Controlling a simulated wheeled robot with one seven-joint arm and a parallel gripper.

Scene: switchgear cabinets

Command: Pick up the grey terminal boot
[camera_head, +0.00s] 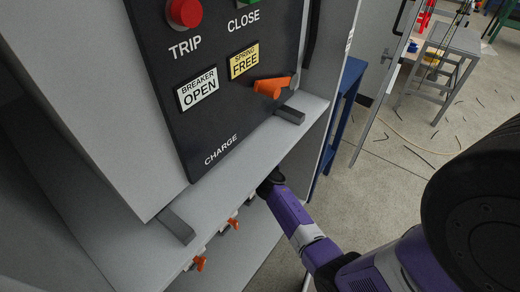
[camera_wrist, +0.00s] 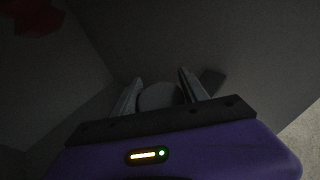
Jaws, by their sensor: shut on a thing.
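The grey terminal boot (camera_wrist: 157,97) is a dark grey rounded piece between my two fingers in the wrist view. My gripper (camera_wrist: 160,78) is shut on it, one finger on each side. The picture is dark, so I cannot tell whether the boot touches anything behind it. In the head view my purple wrist (camera_head: 290,215) reaches into the lower cabinet compartment, under the grey ledge. The fingers and the boot are hidden there.
Orange-tipped fittings (camera_head: 233,223) sit in the lower compartment left of my wrist. Above is a black breaker panel (camera_head: 215,125) with an orange handle (camera_head: 270,87). The grey ledge (camera_head: 250,145) overhangs my wrist. Compartment walls are close by. A blue frame (camera_head: 340,110) stands to the right.

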